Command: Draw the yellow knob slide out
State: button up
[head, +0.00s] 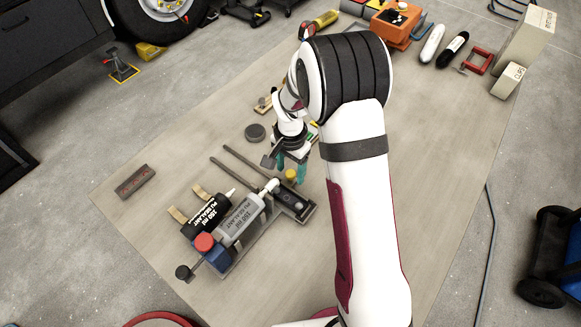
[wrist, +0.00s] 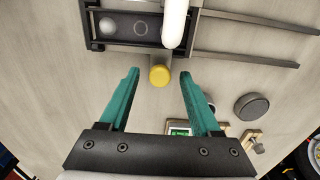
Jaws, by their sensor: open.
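My gripper (head: 291,170) is open with teal fingers, which also show in the wrist view (wrist: 160,73). It holds nothing, and no contact with the knob is visible. In the head view the fingers are close beside the knob.
A grey sealant cartridge (head: 240,218) and a black one (head: 207,214) lie at the fixture. Two dark rods (head: 247,164) extend from it. A dark round puck (head: 255,132) lies near my gripper; a dark block (head: 134,181) is at left. The mat's left part is mostly clear.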

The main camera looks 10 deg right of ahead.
jog(key=shift+c, duration=0.2)
grip_shut()
dwell(1.1)
